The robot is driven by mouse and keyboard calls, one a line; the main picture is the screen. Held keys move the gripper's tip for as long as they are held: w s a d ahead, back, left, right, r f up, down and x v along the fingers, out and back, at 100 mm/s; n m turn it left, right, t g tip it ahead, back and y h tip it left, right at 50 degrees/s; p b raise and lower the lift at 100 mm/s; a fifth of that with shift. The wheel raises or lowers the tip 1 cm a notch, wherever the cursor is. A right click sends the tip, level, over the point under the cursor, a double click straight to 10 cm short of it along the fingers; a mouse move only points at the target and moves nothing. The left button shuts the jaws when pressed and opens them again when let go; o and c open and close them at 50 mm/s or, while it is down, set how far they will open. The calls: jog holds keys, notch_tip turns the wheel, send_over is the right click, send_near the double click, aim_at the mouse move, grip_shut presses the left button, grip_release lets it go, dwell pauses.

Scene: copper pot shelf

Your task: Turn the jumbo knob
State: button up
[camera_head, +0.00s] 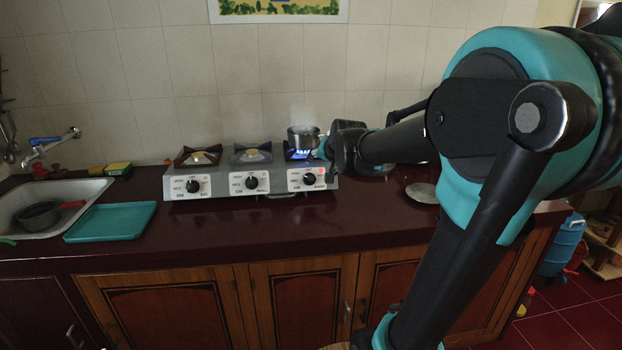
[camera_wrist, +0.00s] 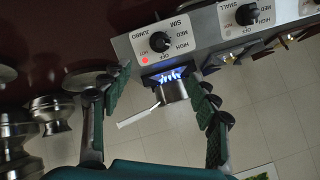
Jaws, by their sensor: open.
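The jumbo knob (camera_wrist: 159,42) is a black dial on the white front panel of the stove, below the lit burner. It is the rightmost knob in the head view (camera_head: 309,179). Blue flame (camera_wrist: 168,76) burns under a small metal pot (camera_wrist: 172,91) with a pale handle. My gripper (camera_wrist: 160,77) is open, with its dark green-padded fingers spread on either side of the pot in the wrist view. The knob lies beyond the fingertips and apart from them. In the head view my gripper (camera_head: 330,148) is beside the pot, its fingers partly hidden.
The stove (camera_head: 225,187) has two more knobs, one marked small (camera_wrist: 247,14). A teal tray (camera_head: 111,222) and a sink (camera_head: 30,215) with a pan are at left. Metal vessels (camera_wrist: 50,112) stand at the wrist view's left. The counter before the stove is clear.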

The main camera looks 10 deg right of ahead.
aim_at(312, 178)
jog(key=x, duration=1.7)
jog(key=shift+f, duration=0.1)
jog(key=shift+c, duration=0.2)
jog(key=c, duration=1.1)
jog(key=shift+m, duration=0.3)
jog(key=m+y, duration=0.1)
jog(key=m, duration=0.4)
jog(key=shift+d+f+t, duration=0.1)
jog(key=shift+t, duration=0.3)
jog(key=m, duration=0.5)
jog(key=shift+t, duration=0.4)
jog(key=shift+m+y, duration=0.3)
jog(key=shift+m, duration=0.1)
